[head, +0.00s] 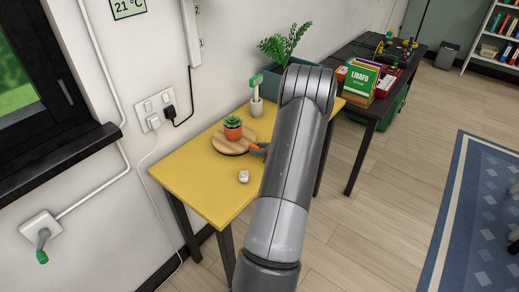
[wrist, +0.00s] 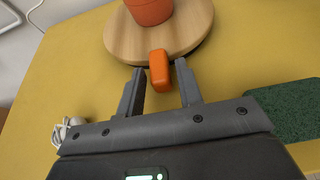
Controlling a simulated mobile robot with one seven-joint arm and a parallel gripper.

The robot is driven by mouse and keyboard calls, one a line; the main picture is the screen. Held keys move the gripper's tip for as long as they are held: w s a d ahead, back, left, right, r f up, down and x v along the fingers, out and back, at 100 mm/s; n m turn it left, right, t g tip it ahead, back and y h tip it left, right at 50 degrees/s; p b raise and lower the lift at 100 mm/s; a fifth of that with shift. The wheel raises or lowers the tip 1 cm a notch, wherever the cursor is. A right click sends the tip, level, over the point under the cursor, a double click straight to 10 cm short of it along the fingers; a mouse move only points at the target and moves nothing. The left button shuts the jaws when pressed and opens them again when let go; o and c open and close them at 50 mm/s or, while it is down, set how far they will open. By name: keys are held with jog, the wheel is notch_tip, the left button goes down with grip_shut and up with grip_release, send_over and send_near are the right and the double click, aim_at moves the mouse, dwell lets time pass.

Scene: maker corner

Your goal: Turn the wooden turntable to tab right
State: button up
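The round wooden turntable (head: 222,146) lies on the yellow table, with a green plant in an orange pot (head: 233,132) on it. In the wrist view the turntable (wrist: 125,38) is at the top, and its orange tab (wrist: 159,68) sticks out from the rim toward me. My gripper (wrist: 160,76) is open, its two dark fingers on either side of the tab with a visible gap on each side. It holds nothing. In the head view my arm hides most of the gripper, at the turntable's right edge.
The yellow table (head: 196,178) is mostly bare around the turntable. A small white object (head: 244,176) lies near its front. A dark green mat (wrist: 287,110) lies right of my gripper. A dark table with books (head: 362,80) is further right.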

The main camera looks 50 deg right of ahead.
grip_shut()
jog(key=shift+d, duration=0.1)
jog(key=shift+w+d+n+y, duration=0.1)
jog(key=shift+d+n+y, duration=0.6)
jog(key=shift+d+y, duration=0.15)
jog(key=shift+w+d, duration=0.15)
jog(key=shift+d, duration=0.75)
jog(key=shift+r, duration=0.1)
jog(key=shift+o, duration=1.2)
grip_release()
jog(key=v, duration=1)
jog(key=shift+s+r, duration=0.15)
jog(key=shift+s, duration=0.2)
